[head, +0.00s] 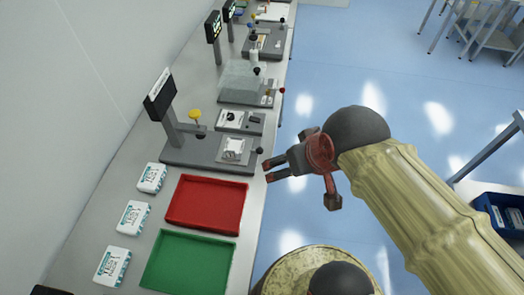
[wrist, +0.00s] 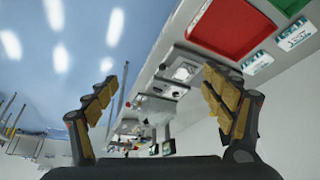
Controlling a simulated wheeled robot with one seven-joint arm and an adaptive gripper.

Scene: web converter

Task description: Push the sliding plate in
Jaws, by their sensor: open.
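A grey fixture base (head: 188,150) stands on the bench with a black display on a post. A light sliding plate (head: 236,150), carrying a crumpled silvery item, sits at its right end. A dark round knob (head: 260,151) shows at the plate's right, by the bench edge. The fixture also appears in the wrist view (wrist: 180,68), between my fingers, but the plate's exact position is too small to tell there. My gripper (head: 267,170) is open and empty. It is beside the bench's right edge, just below and right of the knob in the head view, apparently not touching it.
A red tray (head: 170,219) and a green tray (head: 150,284) lie nearer on the bench. Several white packets (head: 133,217) line the wall side. More fixtures (head: 240,121) stand farther along. Blue floor (head: 340,75) right of the bench is open.

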